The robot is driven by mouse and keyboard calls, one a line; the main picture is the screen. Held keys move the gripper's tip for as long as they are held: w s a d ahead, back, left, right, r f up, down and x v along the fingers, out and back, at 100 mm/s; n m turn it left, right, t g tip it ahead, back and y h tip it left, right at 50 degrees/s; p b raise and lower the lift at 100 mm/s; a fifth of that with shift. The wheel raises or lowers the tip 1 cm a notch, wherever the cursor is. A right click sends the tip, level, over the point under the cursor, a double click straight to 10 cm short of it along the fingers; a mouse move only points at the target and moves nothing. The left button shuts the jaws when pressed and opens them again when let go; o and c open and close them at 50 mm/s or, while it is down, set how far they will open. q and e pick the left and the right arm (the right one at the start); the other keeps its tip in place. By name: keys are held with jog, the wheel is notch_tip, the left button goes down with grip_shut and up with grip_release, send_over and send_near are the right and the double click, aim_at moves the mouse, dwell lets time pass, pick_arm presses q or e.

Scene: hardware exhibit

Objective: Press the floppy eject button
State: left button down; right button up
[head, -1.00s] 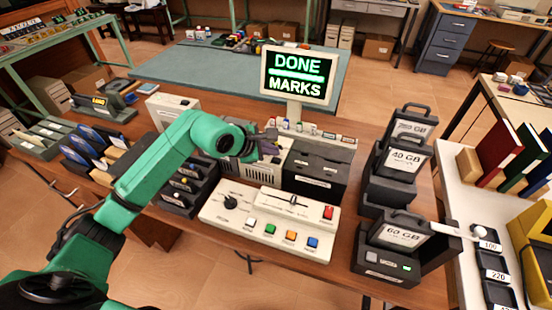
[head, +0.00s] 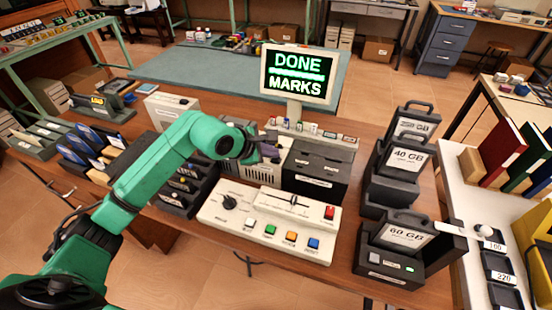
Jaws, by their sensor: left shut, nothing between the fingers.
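My left gripper (head: 270,151) is shut and empty. It is at the top of the beige vented unit (head: 246,173), next to the black-topped box (head: 316,168). I cannot tell whether the fingertips touch anything. The floppy eject button is not clearly visible; the gripper and forearm cover part of the unit. A beige box with a dark slot (head: 172,104) stands behind my left arm. Blue floppy-like disks (head: 75,146) stand in a rack at the left. My right gripper is not in view.
A monitor (head: 298,75) reads "DONE MARKS". A beige control panel (head: 268,222) with coloured buttons, a knob and a slider lies in front. Black cartridges labelled 40 GB (head: 404,160) and 60 GB (head: 404,236) stand in docks at the right.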

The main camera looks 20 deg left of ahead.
pick_arm(q)
jog(key=shift+f, duration=0.25)
jog(key=shift+r, duration=0.1)
dwell(0.4)
jog(key=shift+r, duration=0.7)
notch_tip(320, 180, up, 5)
jog(key=p, duration=0.3)
dwell(0.3)
dwell(0.5)
